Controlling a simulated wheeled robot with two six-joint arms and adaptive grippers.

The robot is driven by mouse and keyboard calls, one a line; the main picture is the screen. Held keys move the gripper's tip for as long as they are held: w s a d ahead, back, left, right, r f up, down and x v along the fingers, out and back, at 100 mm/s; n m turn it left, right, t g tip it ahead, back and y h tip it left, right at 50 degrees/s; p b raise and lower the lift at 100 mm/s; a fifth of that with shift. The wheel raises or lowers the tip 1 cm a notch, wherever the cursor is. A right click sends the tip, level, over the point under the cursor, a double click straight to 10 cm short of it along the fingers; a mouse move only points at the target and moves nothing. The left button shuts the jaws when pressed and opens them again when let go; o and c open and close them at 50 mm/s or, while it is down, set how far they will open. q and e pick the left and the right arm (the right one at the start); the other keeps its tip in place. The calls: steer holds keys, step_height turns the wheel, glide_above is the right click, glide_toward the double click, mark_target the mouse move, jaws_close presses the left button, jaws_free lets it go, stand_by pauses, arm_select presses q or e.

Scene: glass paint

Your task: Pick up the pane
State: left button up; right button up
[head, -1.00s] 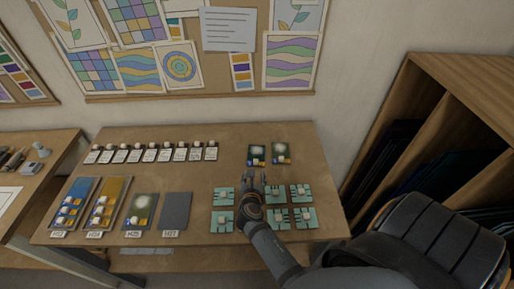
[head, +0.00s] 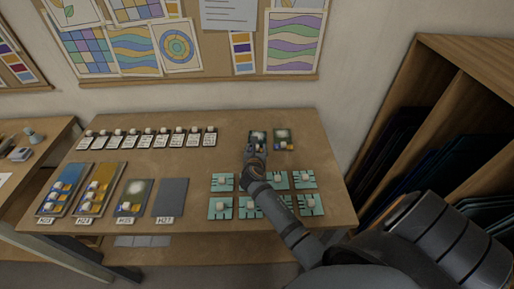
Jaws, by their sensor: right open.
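Two small dark panes with a pale frosted spot and small coloured bits stand side by side at the back right of the table: the left pane (head: 258,134) and the right pane (head: 282,134). My right gripper (head: 256,147) is open at the front edge of the left pane and covers its lower part. Whether the fingers touch it I cannot tell. My left gripper is not in view.
Teal squares with pale knobs (head: 304,180) lie under and beside my right forearm. Labelled trays, including a blue one (head: 65,181) and a plain grey one (head: 171,190), fill the front left. A wooden rack (head: 470,55) stands right.

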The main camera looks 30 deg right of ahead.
steer(key=shift+r, duration=0.1)
steer(key=shift+s+r, duration=0.1)
steer(key=c, duration=0.4)
jaws_close()
